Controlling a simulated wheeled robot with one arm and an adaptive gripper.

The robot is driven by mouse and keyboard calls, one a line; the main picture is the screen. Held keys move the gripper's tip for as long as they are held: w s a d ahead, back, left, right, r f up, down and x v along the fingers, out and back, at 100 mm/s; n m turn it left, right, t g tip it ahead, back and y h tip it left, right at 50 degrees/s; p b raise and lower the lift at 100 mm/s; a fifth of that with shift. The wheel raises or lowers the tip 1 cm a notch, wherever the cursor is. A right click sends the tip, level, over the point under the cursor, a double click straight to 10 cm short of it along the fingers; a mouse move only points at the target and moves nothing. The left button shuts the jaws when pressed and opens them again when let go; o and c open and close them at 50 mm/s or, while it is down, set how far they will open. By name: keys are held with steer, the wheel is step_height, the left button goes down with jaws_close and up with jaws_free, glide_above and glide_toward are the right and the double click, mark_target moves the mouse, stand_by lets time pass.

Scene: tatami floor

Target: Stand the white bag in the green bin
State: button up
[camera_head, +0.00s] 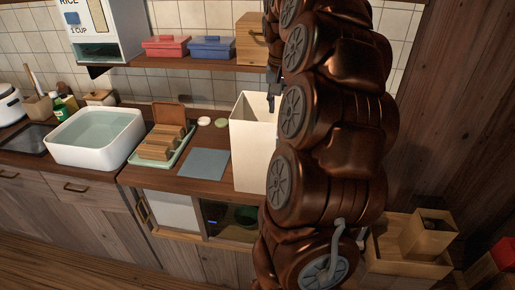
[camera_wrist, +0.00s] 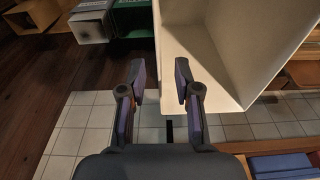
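The white bag (camera_head: 251,150) stands upright and open-topped on the counter in the head view, partly hidden by my arm. In the wrist view the bag (camera_wrist: 190,60) fills the upper right, its inside showing. My gripper (camera_wrist: 158,90) is open there, its fingers apart at the bag's near rim. One finger is on the outer side and the other over the opening; contact cannot be told. In the head view my gripper (camera_head: 274,92) is partly hidden by my arm. A green container, probably the green bin (camera_wrist: 138,32), shows at the top of the wrist view, mostly cut off.
A grey-white box (camera_wrist: 90,24) is beside the green container. A blue-grey mat (camera_head: 204,163), a rack of brown slabs (camera_head: 164,143) and a white basin (camera_head: 95,138) are on the counter. A shelf (camera_head: 190,62) with boxes hangs above. Wooden boxes (camera_head: 405,262) stand at right.

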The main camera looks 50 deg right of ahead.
step_height(320, 180, down, 4)
steer(key=shift+d+f+p, duration=0.1)
steer(key=shift+f+p, duration=0.1)
steer(key=shift+p, duration=0.45)
steer(key=shift+c, duration=0.4)
jaws_close()
